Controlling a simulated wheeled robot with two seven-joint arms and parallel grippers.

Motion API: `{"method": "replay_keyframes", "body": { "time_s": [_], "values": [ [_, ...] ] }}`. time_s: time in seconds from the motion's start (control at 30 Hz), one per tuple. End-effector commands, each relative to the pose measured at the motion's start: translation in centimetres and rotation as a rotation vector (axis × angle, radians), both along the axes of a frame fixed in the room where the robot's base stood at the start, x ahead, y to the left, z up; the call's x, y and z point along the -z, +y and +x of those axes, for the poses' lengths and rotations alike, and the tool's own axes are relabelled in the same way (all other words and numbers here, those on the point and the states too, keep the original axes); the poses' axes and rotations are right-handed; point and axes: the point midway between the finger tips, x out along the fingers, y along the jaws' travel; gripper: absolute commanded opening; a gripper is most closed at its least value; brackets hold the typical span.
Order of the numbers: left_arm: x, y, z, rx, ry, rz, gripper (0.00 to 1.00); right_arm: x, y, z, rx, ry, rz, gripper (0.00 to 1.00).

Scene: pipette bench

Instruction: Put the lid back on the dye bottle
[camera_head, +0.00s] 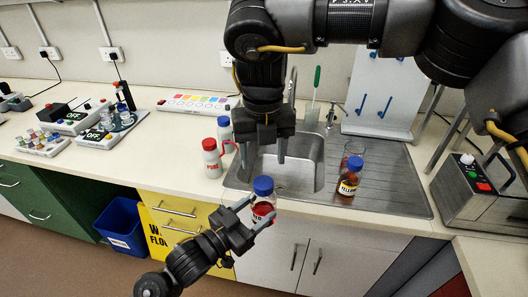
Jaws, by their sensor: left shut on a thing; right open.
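A small bottle (263,210) with red contents and a white label is held upright in my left gripper (260,217), which is shut on its body in front of the sink's front edge. A blue lid (263,185) sits on top of this bottle; I cannot tell whether it is fully seated. My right gripper (262,156) points down above and behind the lid, open and empty, apart from it. A second bottle (348,184) with amber contents, a label reading YELLOW and a blue lid stands on the drainer to the right.
The sink (308,165) lies behind the held bottle. A red-capped bottle (210,160) and a blue-capped wash bottle (224,133) stand left of it. A glass beaker (353,150) is behind the amber bottle. A grey control box (470,205) is at right. The left-front counter is clear.

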Motion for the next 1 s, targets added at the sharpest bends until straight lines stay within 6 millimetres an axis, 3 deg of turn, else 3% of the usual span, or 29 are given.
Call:
{"method": "replay_keyframes", "body": {
  "time_s": [0.5,0.97,1.0],
  "values": [
    [-0.1,0.0,0.0,0.0,-0.002,-0.002,0.0,6.7,-0.1,0.0,0.002,0.003,-0.001,0.59],
    [-0.1,0.0,0.0,0.0,-0.002,-0.002,0.0,7.6,0.0,0.0,0.001,0.0,0.0,0.59],
    [-0.1,0.0,0.0,0.0,-0.002,-0.002,0.0,7.6,0.0,0.0,0.001,0.0,0.0,0.54]
  ]
}}
